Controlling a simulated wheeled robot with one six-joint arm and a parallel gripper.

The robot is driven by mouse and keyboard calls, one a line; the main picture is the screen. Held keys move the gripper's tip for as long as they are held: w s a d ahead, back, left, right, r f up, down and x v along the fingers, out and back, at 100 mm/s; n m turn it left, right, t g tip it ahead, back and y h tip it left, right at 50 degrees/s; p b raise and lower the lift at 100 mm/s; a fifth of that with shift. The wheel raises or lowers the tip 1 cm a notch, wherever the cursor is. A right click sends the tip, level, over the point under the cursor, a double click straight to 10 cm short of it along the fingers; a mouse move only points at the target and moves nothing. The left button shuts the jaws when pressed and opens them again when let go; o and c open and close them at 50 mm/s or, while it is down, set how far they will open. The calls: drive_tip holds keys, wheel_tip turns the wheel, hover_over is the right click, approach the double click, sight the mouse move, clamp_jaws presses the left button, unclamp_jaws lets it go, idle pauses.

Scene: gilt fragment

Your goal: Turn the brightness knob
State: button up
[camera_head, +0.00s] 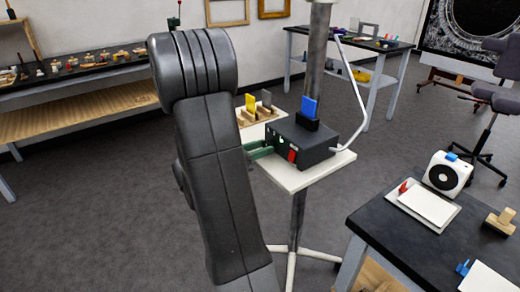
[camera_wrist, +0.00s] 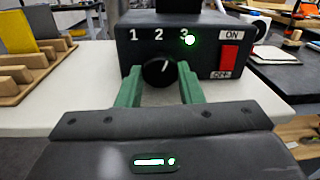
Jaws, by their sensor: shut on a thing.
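The black brightness knob (camera_wrist: 157,72) is on the front of a dark control box (camera_wrist: 135,52), below the numbers 1, 2 and 3. Its white mark points up and slightly right. A green light (camera_wrist: 190,40) glows beside the 3. My gripper (camera_wrist: 159,76) has its two green fingers on either side of the knob and is shut on it. In the head view my gripper (camera_head: 262,152) reaches the left side of the box (camera_head: 318,148); the knob is hidden there. A red switch (camera_wrist: 229,58) between ON and OFF is right of the knob.
The box stands on a small white stand (camera_head: 310,176) beside a metal pole (camera_head: 318,60). A blue plate (camera_head: 310,107) stands on the box. A wooden rack (camera_wrist: 30,75) with coloured plates is on the left. A dark table (camera_head: 390,225) is at the right.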

drive_tip(key=m+b, duration=0.3)
drive_tip(key=shift+f+m+b, duration=0.15)
drive_tip(key=shift+m+b, duration=1.05)
drive_tip(key=shift+r, duration=0.2)
drive_tip(key=o, duration=1)
drive_tip(key=shift+c, duration=0.2)
drive_tip(key=v, duration=1.4)
drive_tip(key=shift+r+p, duration=0.25)
drive_tip(key=shift+p, duration=0.15)
